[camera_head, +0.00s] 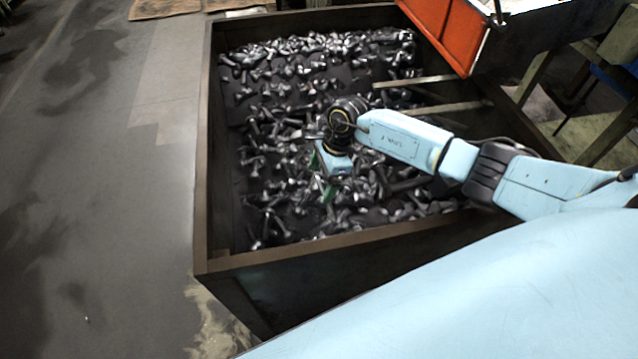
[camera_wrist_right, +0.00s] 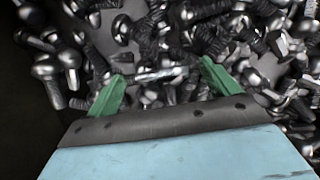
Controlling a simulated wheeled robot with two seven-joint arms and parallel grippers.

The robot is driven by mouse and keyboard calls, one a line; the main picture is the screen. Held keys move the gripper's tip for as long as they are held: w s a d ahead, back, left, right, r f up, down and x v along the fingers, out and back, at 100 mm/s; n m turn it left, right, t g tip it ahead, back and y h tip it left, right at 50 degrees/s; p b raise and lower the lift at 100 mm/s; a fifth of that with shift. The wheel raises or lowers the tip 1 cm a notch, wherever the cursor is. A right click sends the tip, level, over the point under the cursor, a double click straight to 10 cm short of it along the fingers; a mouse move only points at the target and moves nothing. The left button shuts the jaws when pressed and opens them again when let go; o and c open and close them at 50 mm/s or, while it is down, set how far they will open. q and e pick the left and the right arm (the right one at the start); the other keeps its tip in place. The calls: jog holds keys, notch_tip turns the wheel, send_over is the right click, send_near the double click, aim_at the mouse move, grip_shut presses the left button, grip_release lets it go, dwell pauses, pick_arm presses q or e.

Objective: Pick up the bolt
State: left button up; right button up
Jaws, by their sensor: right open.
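Many grey metal bolts (camera_head: 285,130) lie in a loose heap in a large open bin (camera_head: 203,190). My right gripper (camera_head: 320,181) hangs over the near middle part of the heap, its green fingers pointing down. In the right wrist view the two green fingers (camera_wrist_right: 163,75) are spread apart. A bolt (camera_wrist_right: 160,73) lies crosswise in the heap between and beyond the fingertips, and I cannot tell whether they touch it. Another bolt (camera_wrist_right: 70,62) with a rounded head is at the upper left of that view. My left gripper is not in view.
The bin's dark walls surround the heap, with the near rim (camera_head: 330,244) in front of my right arm. Two bars (camera_head: 450,107) reach in from the right wall. An orange panel (camera_head: 440,30) stands at the back right. The floor on the left is clear.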

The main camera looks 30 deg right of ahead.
jog(key=c, duration=1.2)
jog(key=shift+r, duration=0.15)
